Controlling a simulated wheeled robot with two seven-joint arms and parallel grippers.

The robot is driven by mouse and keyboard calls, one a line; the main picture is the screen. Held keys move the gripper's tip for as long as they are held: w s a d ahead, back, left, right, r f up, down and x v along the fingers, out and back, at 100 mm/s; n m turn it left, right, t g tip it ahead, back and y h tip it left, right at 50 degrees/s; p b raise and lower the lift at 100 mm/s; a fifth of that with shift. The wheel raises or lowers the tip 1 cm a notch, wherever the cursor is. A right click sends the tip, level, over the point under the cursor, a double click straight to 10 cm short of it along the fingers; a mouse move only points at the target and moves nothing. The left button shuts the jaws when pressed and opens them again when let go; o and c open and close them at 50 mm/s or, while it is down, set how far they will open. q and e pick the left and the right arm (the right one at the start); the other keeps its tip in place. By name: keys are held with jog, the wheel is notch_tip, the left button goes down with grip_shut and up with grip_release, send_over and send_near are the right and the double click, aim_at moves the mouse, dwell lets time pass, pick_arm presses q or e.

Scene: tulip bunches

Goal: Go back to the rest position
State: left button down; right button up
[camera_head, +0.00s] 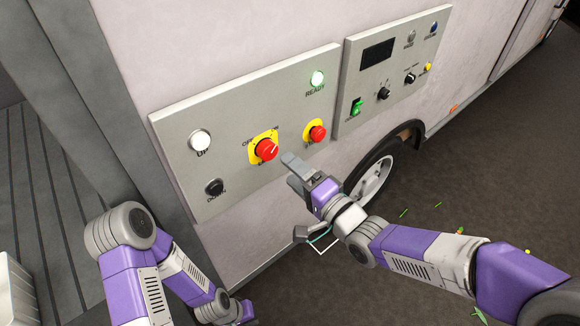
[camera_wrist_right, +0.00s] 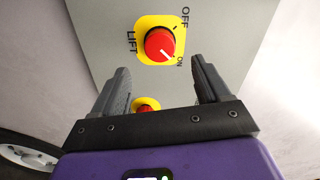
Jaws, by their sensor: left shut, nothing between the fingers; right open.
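My right gripper (camera_head: 292,168) is in front of the left control panel (camera_head: 225,190), just right of the red lift knob (camera_head: 266,149) on its yellow plate. In the right wrist view my right gripper (camera_wrist_right: 163,82) is open with nothing between its fingers. The red knob (camera_wrist_right: 160,45) lies beyond the fingertips, apart from them, and its white line points toward ON. My left gripper (camera_head: 244,312) is low at the bottom edge of the head view, shut and empty, away from the panel.
A second panel (camera_head: 395,70) is to the right. A wheel (camera_head: 372,180) sits below. Bits of greenery lie on the ground.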

dwell(0.3)
jog(key=d+f+n+g+h, duration=0.1)
jog(key=d+f+g+h, duration=0.15)
jog(key=f, duration=1.05)
jog(key=d+f+g+h, duration=0.15)
jog(key=f+g, duration=0.25)
jog(key=f, duration=1)
jog(key=s+d+f+n+g+h, duration=0.1)
jog(key=s+f+n+g, duration=0.4)
jog(key=s+f, duration=1.2)
jog(key=f+g+h, duration=0.1)
jog(key=f+g, duration=0.1)
jog(key=shift+d+g, duration=0.15)
jog(key=shift+g, duration=0.2)
